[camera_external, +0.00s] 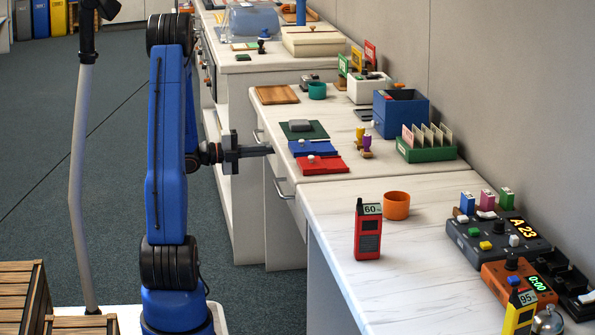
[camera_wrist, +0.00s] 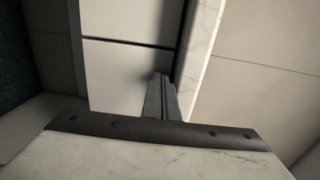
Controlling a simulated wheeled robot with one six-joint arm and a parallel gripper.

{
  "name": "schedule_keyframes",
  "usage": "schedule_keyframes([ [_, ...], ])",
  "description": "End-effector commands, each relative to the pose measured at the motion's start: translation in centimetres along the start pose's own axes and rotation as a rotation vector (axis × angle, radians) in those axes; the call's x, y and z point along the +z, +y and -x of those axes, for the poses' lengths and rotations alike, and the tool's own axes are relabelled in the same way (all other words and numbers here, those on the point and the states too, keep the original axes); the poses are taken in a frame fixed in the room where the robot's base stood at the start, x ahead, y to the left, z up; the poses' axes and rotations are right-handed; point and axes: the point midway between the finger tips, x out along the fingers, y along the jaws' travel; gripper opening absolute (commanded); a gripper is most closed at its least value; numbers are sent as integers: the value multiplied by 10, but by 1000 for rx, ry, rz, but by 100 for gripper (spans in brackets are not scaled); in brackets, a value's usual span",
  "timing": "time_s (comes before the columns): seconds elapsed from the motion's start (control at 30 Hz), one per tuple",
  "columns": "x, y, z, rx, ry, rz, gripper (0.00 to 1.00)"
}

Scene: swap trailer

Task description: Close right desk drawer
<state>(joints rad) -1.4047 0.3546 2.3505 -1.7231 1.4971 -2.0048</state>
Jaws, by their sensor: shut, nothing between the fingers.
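The white desk (camera_external: 317,210) has a marble-like top and a front face with metal handles. One handle (camera_external: 284,189) sits on the front to the right of my gripper, and another handle (camera_external: 258,135) sits farther back. How far the right drawer stands out cannot be told. My gripper (camera_external: 270,150) is shut and empty, its fingers pointing at the desk front just by the top's edge. In the wrist view the shut fingers (camera_wrist: 161,88) lie before pale front panels (camera_wrist: 125,75) parted by a dark seam. Whether they touch a panel is unclear.
On the desk top are blue and red trays (camera_external: 322,166), a green card holder (camera_external: 428,148), an orange cup (camera_external: 396,205) and a red handheld device (camera_external: 368,230). Wooden crates (camera_external: 22,290) stand at lower left. The carpet (camera_external: 40,130) at left is mostly clear.

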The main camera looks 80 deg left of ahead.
Motion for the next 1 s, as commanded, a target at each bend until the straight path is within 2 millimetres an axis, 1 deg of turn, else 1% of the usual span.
schedule_keyframes([
  [0.03,0,-3,-6,-4,6,-4,0],
  [0.17,0,-4,-7,-6,6,-6,0],
  [0.27,1,-4,-6,-6,6,-6,0],
  [0.37,2,-4,0,-6,5,-7,0],
  [0.47,2,-4,15,-6,1,-5,0],
  [0.7,2,-2,57,-4,-5,-2,0],
  [1.0,2,-1,105,-3,-5,-1,0],
])
